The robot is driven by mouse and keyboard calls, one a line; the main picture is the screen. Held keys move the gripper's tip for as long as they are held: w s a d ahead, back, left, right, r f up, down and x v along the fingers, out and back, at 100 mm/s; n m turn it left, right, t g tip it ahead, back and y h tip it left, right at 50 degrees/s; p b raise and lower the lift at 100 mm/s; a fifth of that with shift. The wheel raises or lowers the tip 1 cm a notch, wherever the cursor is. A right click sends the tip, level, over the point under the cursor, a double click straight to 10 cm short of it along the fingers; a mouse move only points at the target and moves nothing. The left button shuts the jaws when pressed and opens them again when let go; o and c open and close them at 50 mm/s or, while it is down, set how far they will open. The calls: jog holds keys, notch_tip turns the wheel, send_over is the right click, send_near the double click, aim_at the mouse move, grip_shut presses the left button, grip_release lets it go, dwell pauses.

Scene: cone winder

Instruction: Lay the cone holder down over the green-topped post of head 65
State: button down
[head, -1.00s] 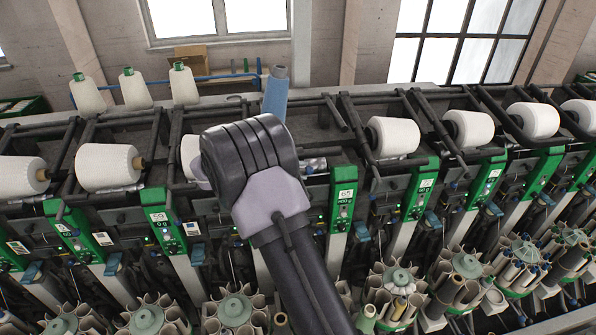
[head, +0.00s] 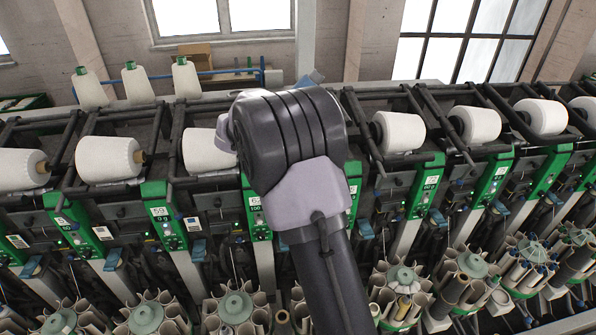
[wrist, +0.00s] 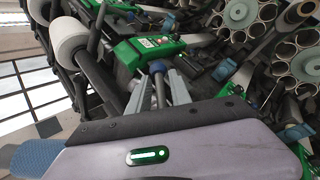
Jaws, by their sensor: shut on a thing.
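In the wrist view, my gripper (wrist: 160,91) shows two pale grey fingers shut about a dark rod with a blue-grey knob (wrist: 157,67), which I take as part of the cone holder; where the rod joins the rest is hidden. Beyond the fingertips is a green post head with a white label (wrist: 148,42), too small to read here. In the head view, my arm covers the gripper, the cone holder and most of head 65. Only a green edge of that head's panel (head: 353,185) shows right of the arm. I cannot tell whether holder and post touch.
A white cone (head: 207,154) lies left of my arm and another white cone (head: 399,132) lies right of it, each in its own dark frame. Neighbouring green panels (head: 428,187) stand close by. Bobbin magazines (head: 400,292) line the front below. Green-tipped cones (head: 137,82) stand behind.

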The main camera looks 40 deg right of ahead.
jog(key=shift+w+a+f+m+t+y, duration=0.35)
jog(key=shift+a+t+y, duration=0.25)
jog(key=shift+y, duration=0.75)
jog(key=shift+w+a+f+m+t+y, duration=0.2)
jog(key=shift+a+f+t+y, duration=0.35)
jog(key=shift+y, duration=0.85)
jog(key=shift+w+a+f+m+t+y, duration=0.3)
jog(key=shift+a+t+y, duration=0.4)
jog(key=shift+y, duration=0.65)
jog(key=shift+a+b, duration=0.15)
jog(key=shift+b, duration=0.2)
jog(key=c, duration=1.5)
grip_release()
jog(key=shift+r, duration=0.2)
jog(key=v, duration=1.7)
jog(key=shift+s+d+r, duration=0.1)
jog(key=shift+d, duration=0.3)
